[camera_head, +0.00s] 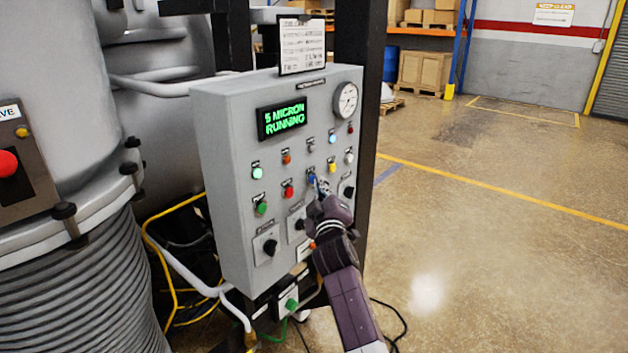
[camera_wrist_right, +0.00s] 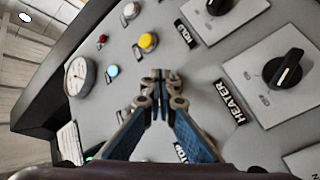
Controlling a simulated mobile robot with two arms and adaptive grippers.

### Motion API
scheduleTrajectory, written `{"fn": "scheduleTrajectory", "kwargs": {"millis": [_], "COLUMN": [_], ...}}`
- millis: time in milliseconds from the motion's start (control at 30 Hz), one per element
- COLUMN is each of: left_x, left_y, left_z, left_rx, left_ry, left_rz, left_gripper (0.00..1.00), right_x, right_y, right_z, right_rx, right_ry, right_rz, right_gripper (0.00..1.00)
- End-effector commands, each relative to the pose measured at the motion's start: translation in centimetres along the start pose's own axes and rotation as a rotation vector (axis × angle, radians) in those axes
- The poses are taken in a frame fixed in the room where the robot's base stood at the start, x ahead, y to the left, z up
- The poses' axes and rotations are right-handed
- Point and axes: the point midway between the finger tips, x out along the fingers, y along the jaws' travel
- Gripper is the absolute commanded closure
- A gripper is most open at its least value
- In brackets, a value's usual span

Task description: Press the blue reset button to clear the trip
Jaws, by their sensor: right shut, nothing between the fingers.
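The grey control panel (camera_head: 225,180) stands upright with rows of lamps, buttons and knobs. The blue button (camera_head: 311,179) is in the lower button row, between a red and a yellow button. My right gripper (camera_head: 321,187) is shut and empty, its fingertips right at the blue button. I cannot tell whether they touch it. In the right wrist view the closed fingertips (camera_wrist_right: 160,78) point at the panel and hide the blue button. The green display (camera_head: 282,119) reads "5 MICRON RUNNING". My left gripper is not in view.
Close around the fingertips are the yellow button (camera_wrist_right: 148,41), a blue lamp (camera_wrist_right: 112,70) and the black HEATER knob (camera_wrist_right: 284,70). A round gauge (camera_head: 346,99) sits at the panel's top right. Yellow cables (camera_head: 160,262) hang at the left. The floor to the right is clear.

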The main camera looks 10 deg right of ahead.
Motion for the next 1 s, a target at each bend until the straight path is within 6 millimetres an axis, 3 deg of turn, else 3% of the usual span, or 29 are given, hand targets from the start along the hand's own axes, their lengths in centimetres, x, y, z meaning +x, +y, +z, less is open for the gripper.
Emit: {"fn": "scheduleTrajectory", "kwargs": {"millis": [200, 567, 1000], "left_x": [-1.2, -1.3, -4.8], "left_y": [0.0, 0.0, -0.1], "left_z": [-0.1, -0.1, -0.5], "left_rx": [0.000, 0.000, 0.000], "left_ry": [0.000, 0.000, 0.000], "left_rz": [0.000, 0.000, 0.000], "left_gripper": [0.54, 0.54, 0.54], "right_x": [-0.8, -1.0, -3.8], "right_y": [0.7, 0.7, 2.9], "right_z": [0.5, 0.7, 2.6], "right_rx": [-0.001, 0.000, -0.002], "right_ry": [-0.001, -0.001, -0.002], "right_rz": [-0.001, -0.001, -0.001], "right_gripper": [1.00, 1.00, 1.00]}}
